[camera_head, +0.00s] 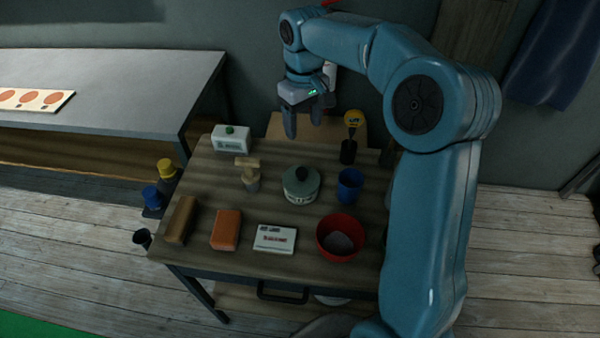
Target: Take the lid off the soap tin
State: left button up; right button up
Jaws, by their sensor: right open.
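What looks like the soap tin (300,196) is a round pale tin with a printed label, upright in the middle of the wooden table. Its grey-green lid (290,181) with a dark knob sits on top. My right gripper (303,127) is open and empty, pointing down over the back of the table, behind the tin and apart from it. My left gripper is not in view.
On the table (205,262) around the tin stand a blue cup (350,185), a red bowl (337,248), a white labelled block (275,239), an orange block (226,230), a wooden block (181,220), a wooden-handled tool (248,172) and a white carton (232,144).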

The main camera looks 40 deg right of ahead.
send_over(301, 171)
jog(key=f, duration=1)
jog(key=shift+s+f+p, duration=0.2)
jog(key=shift+s+p, duration=0.05)
jog(key=shift+p, duration=0.05)
jog(key=shift+s+f, duration=0.1)
jog(key=shift+f, duration=0.2)
jog(key=f, duration=0.2)
jog(key=f+p, duration=0.1)
jog(key=f, duration=0.1)
jog(key=shift+w+d, duration=0.1)
jog(key=shift+w, duration=0.3)
jog(key=shift+w+f, duration=0.1)
jog(key=shift+f, duration=0.2)
jog(key=shift+s, duration=0.2)
jog(key=shift+r, duration=0.1)
jog(key=shift+c, duration=1.2)
jog(key=c, duration=0.9)
